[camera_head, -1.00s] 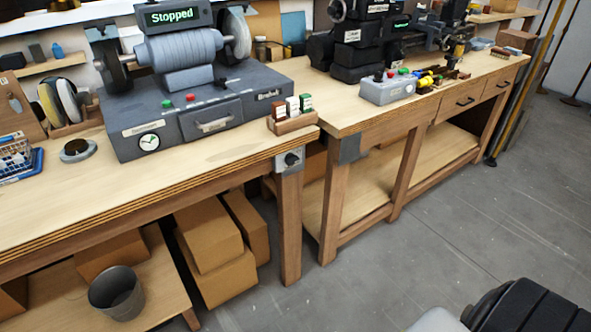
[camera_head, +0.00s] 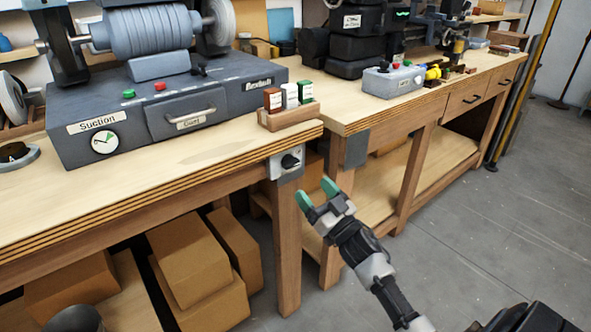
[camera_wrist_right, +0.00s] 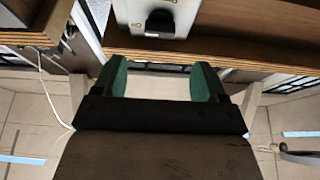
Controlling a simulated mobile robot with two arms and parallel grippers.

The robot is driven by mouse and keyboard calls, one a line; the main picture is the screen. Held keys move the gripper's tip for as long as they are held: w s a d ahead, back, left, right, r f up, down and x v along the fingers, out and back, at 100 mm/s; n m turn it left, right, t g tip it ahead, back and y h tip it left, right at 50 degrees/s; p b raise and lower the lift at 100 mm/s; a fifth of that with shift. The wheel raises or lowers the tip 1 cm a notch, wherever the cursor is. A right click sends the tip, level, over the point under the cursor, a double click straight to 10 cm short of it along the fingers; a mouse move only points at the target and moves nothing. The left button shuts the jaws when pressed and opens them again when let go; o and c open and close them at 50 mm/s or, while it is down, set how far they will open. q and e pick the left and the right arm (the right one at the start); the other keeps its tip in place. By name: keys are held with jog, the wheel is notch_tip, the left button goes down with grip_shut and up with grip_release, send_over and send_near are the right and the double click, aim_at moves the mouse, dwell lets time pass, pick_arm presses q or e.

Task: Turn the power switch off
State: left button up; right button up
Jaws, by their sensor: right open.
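The power switch (camera_head: 290,161) is a dark rotary knob on a light grey box (camera_head: 276,167) fixed to the front corner of the left workbench. In the right wrist view the black knob (camera_wrist_right: 160,22) on its pale box (camera_wrist_right: 133,12) shows at the top, beyond the fingers. My right gripper (camera_head: 317,192) has green fingertips. It is open and empty, just below and to the right of the switch, apart from it. The right wrist view shows the open fingers (camera_wrist_right: 157,80) with nothing between them. My left gripper is not in view.
A grey machine (camera_head: 165,115) with green and red buttons and a dial stands on the left workbench (camera_head: 120,200). A wooden holder (camera_head: 290,117) with small bottles sits above the switch. Cardboard boxes (camera_head: 190,255) lie beneath. The floor (camera_head: 470,230) at right is clear.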

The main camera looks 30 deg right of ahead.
aim_at(294, 166)
jog(key=x, duration=0.8)
jog(key=shift+f, duration=0.15)
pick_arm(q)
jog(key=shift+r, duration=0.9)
pick_arm(e)
jog(key=shift+w, duration=0.15)
jog(key=c, duration=0.9)
